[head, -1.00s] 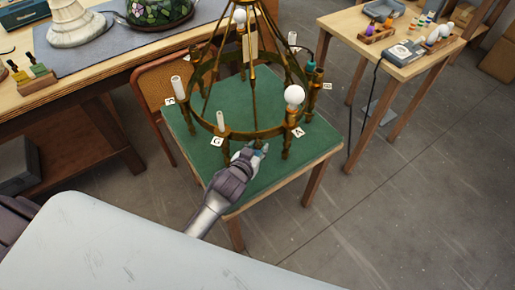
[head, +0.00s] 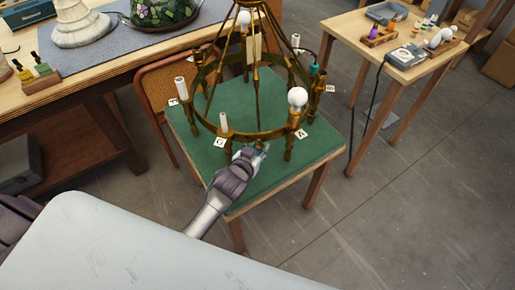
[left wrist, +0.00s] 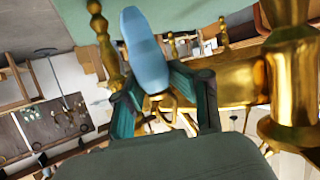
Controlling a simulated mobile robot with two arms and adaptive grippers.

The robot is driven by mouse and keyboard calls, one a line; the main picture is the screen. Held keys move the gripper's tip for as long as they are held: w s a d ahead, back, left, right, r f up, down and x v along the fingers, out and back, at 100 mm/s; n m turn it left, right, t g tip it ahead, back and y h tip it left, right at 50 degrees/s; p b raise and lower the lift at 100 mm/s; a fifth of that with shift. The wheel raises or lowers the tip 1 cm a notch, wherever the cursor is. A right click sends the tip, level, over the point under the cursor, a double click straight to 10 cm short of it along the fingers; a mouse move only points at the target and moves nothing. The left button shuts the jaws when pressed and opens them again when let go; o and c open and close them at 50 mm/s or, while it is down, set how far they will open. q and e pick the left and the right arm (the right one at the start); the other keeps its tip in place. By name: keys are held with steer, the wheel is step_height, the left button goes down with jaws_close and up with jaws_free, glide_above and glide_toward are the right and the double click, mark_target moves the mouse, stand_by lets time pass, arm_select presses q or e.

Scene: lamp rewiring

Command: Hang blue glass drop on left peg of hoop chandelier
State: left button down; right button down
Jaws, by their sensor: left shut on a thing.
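The hoop chandelier (head: 255,136) is a brass ring with candle sleeves and bulbs, standing on the green-topped table. My left gripper (head: 258,150) is at the near side of the ring, just below its front rim. In the left wrist view its fingers (left wrist: 160,100) are shut on the blue glass drop (left wrist: 145,50), a smooth pale-blue elongated piece. The brass rim (left wrist: 235,85) fills the right of that view, close beside the drop. Small brass hooks show behind the fingers. I cannot tell which is the left peg, or whether the drop touches one. My right gripper is out of view.
The green table top (head: 315,150) is mostly clear around the hoop. White letter tags sit around the ring. A wooden chair (head: 150,100) stands behind left. A workbench with a grey mat (head: 100,45) is at upper left, and a side table (head: 400,75) with small items at upper right.

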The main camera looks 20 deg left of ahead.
arm_select(q)
steer(key=shift+w+a+r, duration=0.1)
steer(key=shift+w+r, duration=0.4)
steer(key=shift+w, duration=0.05)
steer(key=shift+f, duration=0.15)
steer(key=shift+w+f+b, duration=0.5)
steer(key=shift+f+b, duration=0.05)
steer(key=shift+b, duration=0.05)
steer(key=shift+d+f, duration=0.1)
steer(key=shift+d, duration=0.2)
